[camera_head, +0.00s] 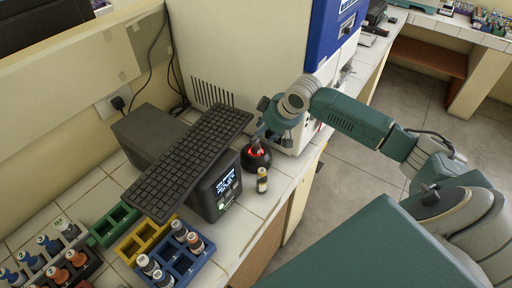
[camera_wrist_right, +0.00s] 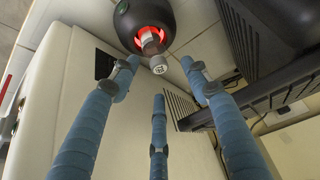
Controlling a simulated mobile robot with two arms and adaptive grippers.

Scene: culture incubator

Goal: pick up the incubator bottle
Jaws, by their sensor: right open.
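A small bottle with a grey cap (camera_wrist_right: 154,50) sits in a round black incubator (camera_wrist_right: 128,22) with a red glowing opening in the right wrist view. In the head view the incubator (camera_head: 257,163) stands on the tiled counter, its bottle partly hidden by my right gripper (camera_head: 266,134). My right gripper is above and just behind the incubator there. In the wrist view my right gripper (camera_wrist_right: 159,72) shows three spread blue fingers, open and empty, with the bottle's cap beyond the tips. My left gripper is not in view.
A dark device with a lit screen (camera_head: 225,184) and a tilted keyboard (camera_head: 190,160) are close on the left. A large white and blue machine (camera_head: 250,60) stands behind. Colored bottle racks (camera_head: 180,262) sit at lower left.

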